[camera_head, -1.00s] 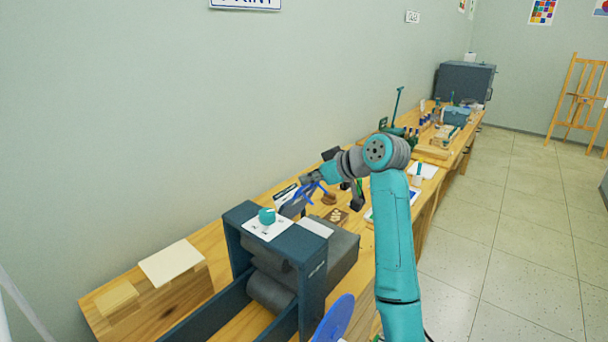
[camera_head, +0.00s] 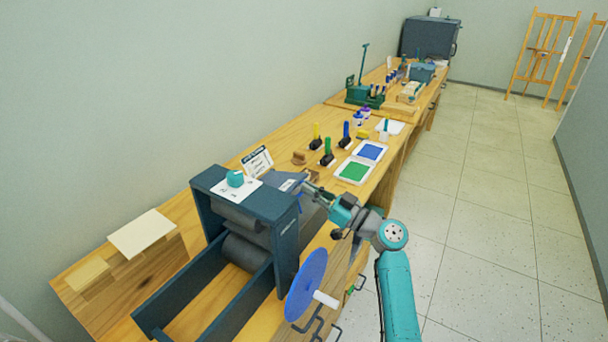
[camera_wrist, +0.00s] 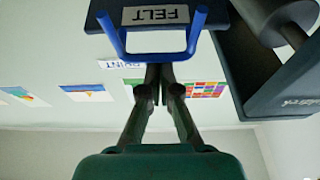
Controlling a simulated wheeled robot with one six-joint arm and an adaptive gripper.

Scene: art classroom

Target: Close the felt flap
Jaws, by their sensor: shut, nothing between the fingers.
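The felt flap (camera_wrist: 105,17) is a dark blue panel with a white FELT label, upside down at the top of the wrist view. A blue U-shaped handle (camera_wrist: 156,56) hangs from it. In the head view, the flap area is at the far side of the etching press (camera_head: 295,238), partly hidden by the press and my arm. My gripper (camera_wrist: 160,72) is shut and empty, its tips close to the handle's crossbar. I cannot tell whether they touch it. In the head view my gripper (camera_head: 309,188) is beside the press's far end.
A blue disc wheel (camera_head: 306,285) stands out from the press's near side. Beyond the press, green and blue pads (camera_head: 354,171) and several handled tools lie on the wooden table (camera_head: 290,133). The floor (camera_head: 470,220) to the right is clear.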

